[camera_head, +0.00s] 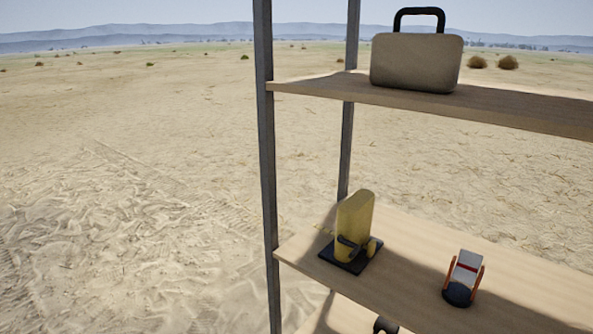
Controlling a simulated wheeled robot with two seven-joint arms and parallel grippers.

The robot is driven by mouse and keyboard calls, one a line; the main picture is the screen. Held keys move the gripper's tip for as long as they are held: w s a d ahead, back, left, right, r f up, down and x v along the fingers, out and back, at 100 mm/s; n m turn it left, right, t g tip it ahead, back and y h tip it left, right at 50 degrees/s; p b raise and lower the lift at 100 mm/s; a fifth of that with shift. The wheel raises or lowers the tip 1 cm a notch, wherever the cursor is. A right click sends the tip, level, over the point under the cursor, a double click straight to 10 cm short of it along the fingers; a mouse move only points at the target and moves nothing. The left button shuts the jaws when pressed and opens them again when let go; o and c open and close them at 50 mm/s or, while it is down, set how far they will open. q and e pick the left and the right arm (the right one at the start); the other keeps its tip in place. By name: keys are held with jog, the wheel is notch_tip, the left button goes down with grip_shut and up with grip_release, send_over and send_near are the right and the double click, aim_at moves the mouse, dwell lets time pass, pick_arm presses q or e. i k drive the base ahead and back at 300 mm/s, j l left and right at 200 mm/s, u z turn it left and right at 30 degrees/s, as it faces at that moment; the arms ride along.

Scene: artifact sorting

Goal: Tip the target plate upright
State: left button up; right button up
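No plate can be made out in the head view. On the middle shelf board (415,276), a tall yellow object (355,217) stands upright on a flat black base (347,259). Neither of my grippers shows in this view.
A beige case with a black handle (416,61) stands on the upper shelf board (500,106). Grey metal posts (266,170) hold the boards. A dark object (385,325) shows partly on a lower board. Open sandy ground (120,200) lies left of the shelf.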

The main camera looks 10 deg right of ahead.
aim_at(466, 268)
jog(key=z, duration=1.1)
jog(key=i+z, duration=0.65)
jog(key=l, duration=0.45)
jog(key=k+l, duration=0.15)
jog(key=l, duration=0.35)
jog(key=l+u, duration=0.1)
jog(key=l, duration=0.35)
jog(key=k+l, duration=0.1)
jog(key=l, duration=0.4)
jog(key=i+l+u, duration=0.1)
jog(key=i+l, duration=0.15)
jog(key=l, duration=0.15)
